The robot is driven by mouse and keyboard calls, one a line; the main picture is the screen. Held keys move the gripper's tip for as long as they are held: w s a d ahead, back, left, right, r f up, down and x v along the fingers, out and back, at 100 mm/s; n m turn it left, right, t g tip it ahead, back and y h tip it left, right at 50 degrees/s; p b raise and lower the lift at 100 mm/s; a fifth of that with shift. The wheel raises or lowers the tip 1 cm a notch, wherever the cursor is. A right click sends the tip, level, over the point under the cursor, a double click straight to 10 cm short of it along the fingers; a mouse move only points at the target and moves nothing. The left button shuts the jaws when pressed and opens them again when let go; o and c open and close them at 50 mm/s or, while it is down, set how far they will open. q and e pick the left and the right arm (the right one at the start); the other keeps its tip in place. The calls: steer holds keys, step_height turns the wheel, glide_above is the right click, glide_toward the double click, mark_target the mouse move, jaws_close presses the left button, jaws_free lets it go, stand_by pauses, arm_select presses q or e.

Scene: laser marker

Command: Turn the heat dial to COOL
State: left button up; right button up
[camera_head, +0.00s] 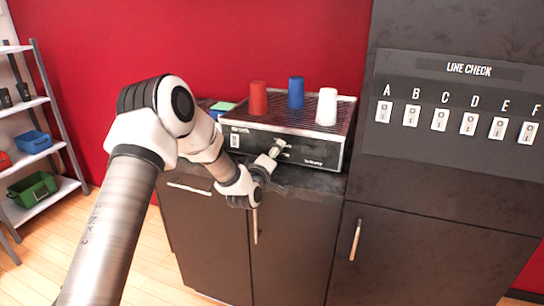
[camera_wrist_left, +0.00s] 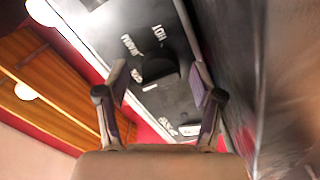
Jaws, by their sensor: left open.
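The black heat dial (camera_wrist_left: 160,72) shows in the left wrist view on the machine's dark front panel. White labels reading HOT, WARM and apparently COOL sit around it. A short white mark (camera_wrist_left: 150,87) lies at the dial's lower left; I cannot tell exactly which label it points to. My left gripper (camera_head: 280,147) is at the front of the black machine (camera_head: 322,151) in the head view, and hides the dial there. In the left wrist view the open gripper (camera_wrist_left: 159,76) has one finger on each side of the dial; contact is unclear. My right gripper is not in view.
Red (camera_head: 258,98), blue (camera_head: 296,92) and white (camera_head: 327,107) cups stand on the machine's top. The machine rests on a dark counter above cabinets (camera_head: 290,240). A switch panel (camera_head: 450,105) is at right, and shelves (camera_head: 30,100) with bins at left.

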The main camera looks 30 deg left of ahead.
arm_select(q)
steer(key=v, duration=1.2)
steer(key=shift+a+f, duration=0.1)
